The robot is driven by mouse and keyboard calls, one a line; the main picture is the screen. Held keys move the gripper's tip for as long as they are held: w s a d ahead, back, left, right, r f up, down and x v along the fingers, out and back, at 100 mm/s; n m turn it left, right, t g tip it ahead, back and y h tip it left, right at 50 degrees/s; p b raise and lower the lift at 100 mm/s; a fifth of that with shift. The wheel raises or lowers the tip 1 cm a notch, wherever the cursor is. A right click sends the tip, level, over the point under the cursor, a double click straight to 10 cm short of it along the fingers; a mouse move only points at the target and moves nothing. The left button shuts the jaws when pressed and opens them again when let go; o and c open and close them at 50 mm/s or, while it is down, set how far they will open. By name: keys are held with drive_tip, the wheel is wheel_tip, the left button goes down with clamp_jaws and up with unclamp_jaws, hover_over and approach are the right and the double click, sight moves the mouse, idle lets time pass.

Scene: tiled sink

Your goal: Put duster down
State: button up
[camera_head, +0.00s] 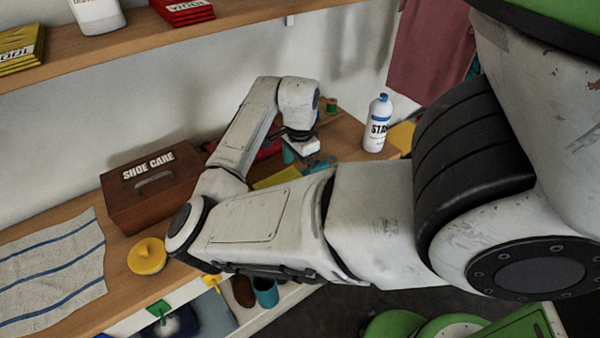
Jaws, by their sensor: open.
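A yellow flat piece (279,177), which looks like a folded cloth and may be the duster, lies on the wooden shelf behind my forearm. My arm hides part of it. My gripper (303,158) points down just behind and to the right of this cloth, over the same shelf. Its jaws are open, but its fingertips are small and hard to make out among teal shapes. I cannot tell whether it touches anything.
A brown shoe care box (150,188) stands left of my arm, with a yellow round lidded thing (147,256) and a striped towel (50,272) nearby. A white bottle (378,124) stands right of my gripper. An upper shelf (110,42) runs above.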

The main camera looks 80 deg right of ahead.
sight(300, 172)
wheel_tip(300, 172, up, 9)
drive_tip(key=shift+b, duration=0.35)
idle(0.6)
